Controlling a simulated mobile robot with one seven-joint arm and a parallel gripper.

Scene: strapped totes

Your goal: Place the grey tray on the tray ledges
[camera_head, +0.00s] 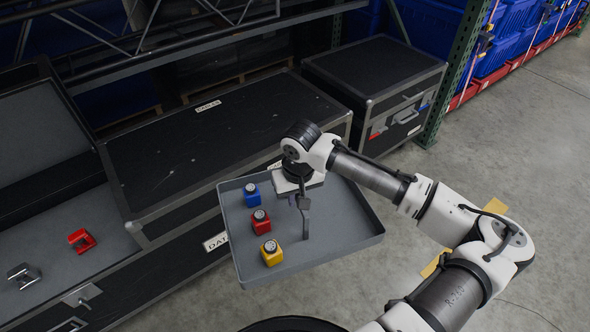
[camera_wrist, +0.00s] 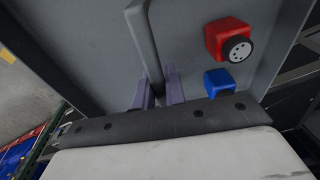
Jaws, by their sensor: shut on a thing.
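The grey tray (camera_head: 345,235) is a shallow, raised-rim tray, held up in front of the black cases in the head view. On its left part stand a blue block (camera_head: 252,195), a red block (camera_head: 261,222) and a yellow block (camera_head: 271,253), each with a round dial-like top. My gripper (camera_wrist: 156,92) is shut on the tray's upright handle (camera_wrist: 144,45), near the middle of the tray. The red block (camera_wrist: 228,40) and blue block (camera_wrist: 219,82) also show in the wrist view. I cannot make out the tray ledges for certain.
An open case (camera_head: 60,205) at left has a grey interior with a red clamp-like part (camera_head: 81,240) and a dark metal part (camera_head: 23,275). A closed black case (camera_head: 200,145) lies behind the tray, another (camera_head: 375,75) at back right. Bare floor (camera_head: 530,150) lies right.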

